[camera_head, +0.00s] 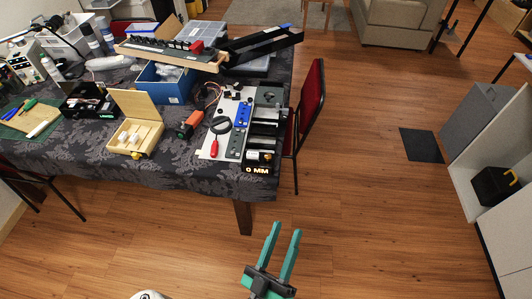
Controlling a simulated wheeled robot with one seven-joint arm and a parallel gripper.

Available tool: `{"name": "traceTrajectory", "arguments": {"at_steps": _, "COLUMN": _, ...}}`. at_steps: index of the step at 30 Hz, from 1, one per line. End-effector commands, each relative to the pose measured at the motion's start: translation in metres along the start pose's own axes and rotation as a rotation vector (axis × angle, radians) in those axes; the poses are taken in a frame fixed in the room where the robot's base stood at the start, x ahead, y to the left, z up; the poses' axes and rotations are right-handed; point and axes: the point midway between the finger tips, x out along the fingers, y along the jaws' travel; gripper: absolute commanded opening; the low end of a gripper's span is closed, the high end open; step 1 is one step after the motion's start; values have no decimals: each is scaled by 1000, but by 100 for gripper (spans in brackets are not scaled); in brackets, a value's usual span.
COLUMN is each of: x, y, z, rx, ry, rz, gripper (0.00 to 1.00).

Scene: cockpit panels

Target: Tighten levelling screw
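My gripper (286,229) has two teal fingers. They stand apart with nothing between them, over the wooden floor in front of the table. A white panel device (222,130) with blue and black parts lies at the table's front right corner. A dark unit (262,125) at its right side has a glowing "0 MM" readout (257,170) at the front. A small pale knob-like part (267,156) shows just above the readout. I cannot tell whether it is the levelling screw. A red-handled tool (214,147) lies on the white panel. My gripper is apart from all of these.
The patterned tablecloth (190,176) also bears an open wooden box (121,146), a red-and-black block (189,125), a blue bin (160,88) and a tilted tray (170,55). A red chair (311,100) stands against the right side.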

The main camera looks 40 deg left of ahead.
Motion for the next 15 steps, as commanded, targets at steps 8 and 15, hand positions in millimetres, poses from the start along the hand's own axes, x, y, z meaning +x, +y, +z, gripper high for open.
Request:
{"name": "traceTrajectory", "arguments": {"at_steps": 8, "x": 73, "y": -66, "z": -74, "rx": -259, "ry": 442, "rz": -49, "gripper": 40}}
{"name": "traceTrajectory", "arguments": {"at_steps": 15, "x": 102, "y": -133, "z": -139, "rx": -490, "ry": 841, "rz": -77, "gripper": 40}}
